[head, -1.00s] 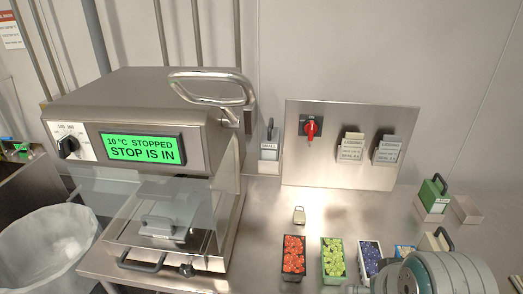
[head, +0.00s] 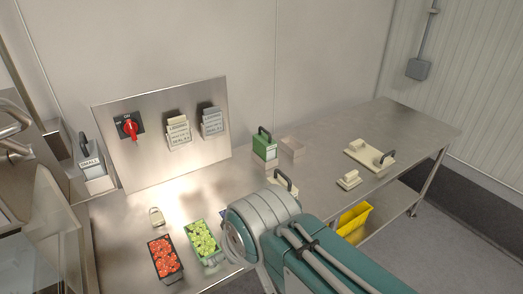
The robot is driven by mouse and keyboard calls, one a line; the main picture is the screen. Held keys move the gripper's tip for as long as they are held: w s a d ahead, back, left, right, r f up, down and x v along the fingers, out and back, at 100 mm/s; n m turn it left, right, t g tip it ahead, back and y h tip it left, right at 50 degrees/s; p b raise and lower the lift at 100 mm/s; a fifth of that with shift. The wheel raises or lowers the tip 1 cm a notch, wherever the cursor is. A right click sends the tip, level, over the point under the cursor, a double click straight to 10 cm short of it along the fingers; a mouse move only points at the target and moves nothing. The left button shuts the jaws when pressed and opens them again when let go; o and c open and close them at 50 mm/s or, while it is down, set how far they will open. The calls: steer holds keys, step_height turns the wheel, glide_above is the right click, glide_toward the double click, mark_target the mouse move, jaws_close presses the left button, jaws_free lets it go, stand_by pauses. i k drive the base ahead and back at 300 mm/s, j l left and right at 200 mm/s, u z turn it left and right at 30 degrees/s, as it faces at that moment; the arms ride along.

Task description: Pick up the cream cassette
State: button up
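A cream cassette-like piece (head: 368,154) with a dark handle lies flat on the right part of the steel table. A small cream block (head: 348,180) sits just in front of it. Another pale piece with a dark handle (head: 285,182) stands nearer the middle, its lower part hidden behind my arm; I cannot tell its full shape. My arm reaches in from the bottom right, well to the left of and nearer than the flat cream piece. My gripper does not show.
A green cassette (head: 265,148) and an open metal holder (head: 292,147) stand behind my arm. Punnets of red (head: 164,258) and green fruit (head: 203,240) stand at the front left. A yellow bin (head: 354,222) is below the table. The table's right end is mostly clear.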

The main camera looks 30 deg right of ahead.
mark_target(279, 178)
steer(key=z, duration=1.05)
steer(key=i+l+u, duration=0.4)
steer(key=l, duration=0.2)
steer(key=k, duration=0.1)
